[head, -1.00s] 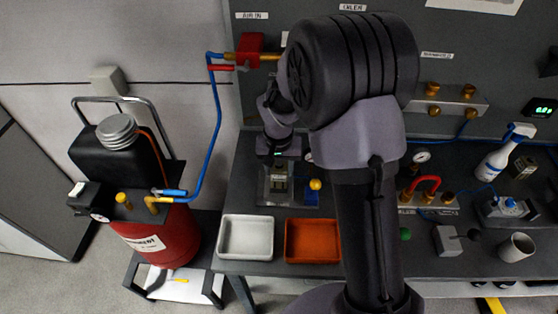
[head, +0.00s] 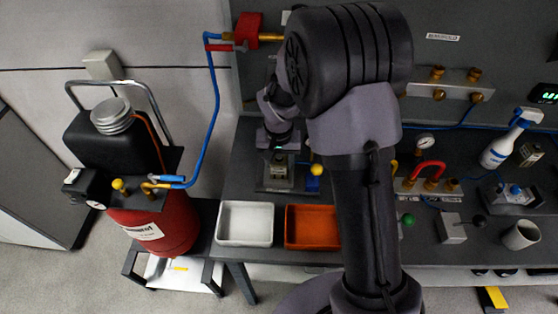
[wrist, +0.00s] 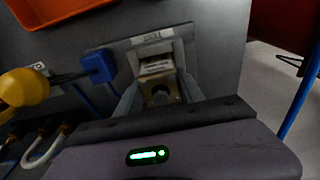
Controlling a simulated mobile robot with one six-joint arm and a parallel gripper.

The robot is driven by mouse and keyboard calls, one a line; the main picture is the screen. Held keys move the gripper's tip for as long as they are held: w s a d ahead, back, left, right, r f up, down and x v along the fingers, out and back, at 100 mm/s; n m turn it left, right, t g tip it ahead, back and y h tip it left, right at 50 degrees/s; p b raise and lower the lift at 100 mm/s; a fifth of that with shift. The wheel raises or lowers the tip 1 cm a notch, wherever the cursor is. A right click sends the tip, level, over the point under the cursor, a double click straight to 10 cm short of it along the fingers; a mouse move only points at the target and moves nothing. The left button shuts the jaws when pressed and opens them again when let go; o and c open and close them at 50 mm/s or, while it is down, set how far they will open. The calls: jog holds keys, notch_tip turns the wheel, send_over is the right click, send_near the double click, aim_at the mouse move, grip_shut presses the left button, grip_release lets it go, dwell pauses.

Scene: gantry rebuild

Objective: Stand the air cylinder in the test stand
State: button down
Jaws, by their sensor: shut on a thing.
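The air cylinder, a small beige-metal body with a round bore, sits between my gripper's fingers in the wrist view (wrist: 160,84); in the head view its labelled body (head: 279,170) shows just below the gripper. My gripper (head: 279,160) is shut on it, with a finger on either side in the wrist view (wrist: 160,98). The test stand, a grey plate with a white "TEST" label (wrist: 151,38), lies directly beyond and around the cylinder. The cylinder's lower end is hidden, so I cannot tell whether it is seated in the stand.
A blue block (wrist: 97,66) with a yellow-balled lever (wrist: 26,87) stands close beside the stand. A white tray (head: 245,241) and an orange tray (head: 312,243) lie at the bench's front edge. A red tank (head: 160,232) with a blue hose stands left of the bench.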

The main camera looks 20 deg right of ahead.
jog(key=c, duration=0.6)
grip_release()
jog(key=shift+c, duration=0.2)
notch_tip(320, 180, up, 17)
jog(key=s+p, duration=0.2)
jog(key=p, duration=0.2)
jog(key=shift+a+r, duration=0.2)
jog(key=shift+a, duration=0.15)
jog(key=s+a+f+t+y+b, duration=0.1)
jog(key=s+b, duration=1)
jog(key=s, duration=1.2)
jog(key=a+t+y, duration=0.1)
jog(key=a+t, duration=0.1)
jog(key=t, duration=0.1)
jog(key=shift+m+b, duration=0.3)
jog(key=shift+m, duration=0.1)
